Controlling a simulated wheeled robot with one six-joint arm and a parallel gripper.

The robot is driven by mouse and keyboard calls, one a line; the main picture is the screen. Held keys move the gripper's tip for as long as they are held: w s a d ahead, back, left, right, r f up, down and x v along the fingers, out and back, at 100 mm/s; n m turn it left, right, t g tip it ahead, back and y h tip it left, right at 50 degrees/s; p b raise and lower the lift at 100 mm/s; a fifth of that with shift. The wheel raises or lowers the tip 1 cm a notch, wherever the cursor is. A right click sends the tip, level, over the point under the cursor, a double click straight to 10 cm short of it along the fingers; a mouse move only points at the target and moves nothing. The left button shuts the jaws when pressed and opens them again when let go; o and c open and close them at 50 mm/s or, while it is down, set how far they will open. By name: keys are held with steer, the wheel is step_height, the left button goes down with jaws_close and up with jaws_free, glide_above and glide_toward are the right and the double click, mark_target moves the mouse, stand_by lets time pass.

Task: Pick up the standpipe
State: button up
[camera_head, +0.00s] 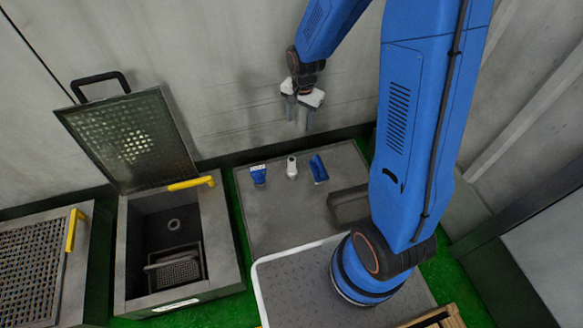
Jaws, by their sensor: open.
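A small white upright pipe-like piece (292,169), which looks like the standpipe, stands on the grey table top (275,222) near its back edge. It is between two blue items. My gripper (300,112) hangs in front of the back wall, above the pipe in the picture. Its two grey fingers point down and are apart, with nothing between them. The gripper is clear of the pipe, but the exact height between them is hard to tell.
A blue item with a white top (258,175) stands left of the pipe, and a blue brush-like item (319,169) right of it.

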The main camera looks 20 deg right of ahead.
mark_target(292, 160)
steer(key=w+f+m, duration=0.1)
steer(key=f, duration=0.7)
steer(key=a+f+m, duration=0.1)
steer(key=f, duration=0.8)
steer(key=w+f+m+g, duration=0.1)
steer(key=f, duration=0.8)
steer(key=shift+w+a+f, duration=0.25)
steer(key=shift+w+a, duration=0.05)
steer(key=shift+a, duration=0.1)
steer(key=shift+w+a+f, duration=0.15)
steer(key=shift+f, duration=2.4)
steer(key=shift+c, duration=0.4)
steer(key=c, duration=1.1)
steer(key=shift+r, duration=0.1)
